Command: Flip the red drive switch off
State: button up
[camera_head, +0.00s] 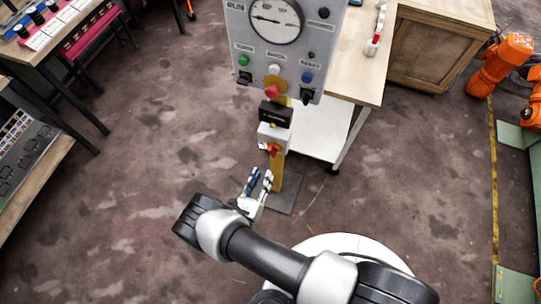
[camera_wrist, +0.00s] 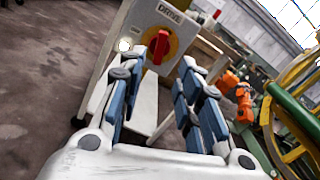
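The red drive switch (camera_wrist: 159,47) sits on a yellow round plate on a pale box (camera_wrist: 187,15) labelled DRIVE in the wrist view. In the head view the switch (camera_head: 274,150) is on the small box low on the yellow post. My gripper (camera_head: 260,177) is below and slightly left of the switch in the head view. In the wrist view my gripper (camera_wrist: 170,72) is open, its blue-padded fingers apart with nothing between them. The switch shows between and beyond the fingers, not gripped. Its knob looks roughly upright in the tilted wrist view.
A grey control panel (camera_head: 244,40) with a gauge and buttons stands above the box. A black unit (camera_head: 276,113) is between them. A wooden bench (camera_head: 362,75) stands right of the post. Orange robot arms (camera_head: 502,62) are at far right. Floor left of the post is clear.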

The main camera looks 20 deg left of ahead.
aim_at(271, 155)
jog(key=w, duration=0.9)
jog(key=shift+w+d+b, duration=0.25)
jog(key=shift+d+b, duration=0.1)
jog(key=shift+c, duration=0.2)
grip_shut()
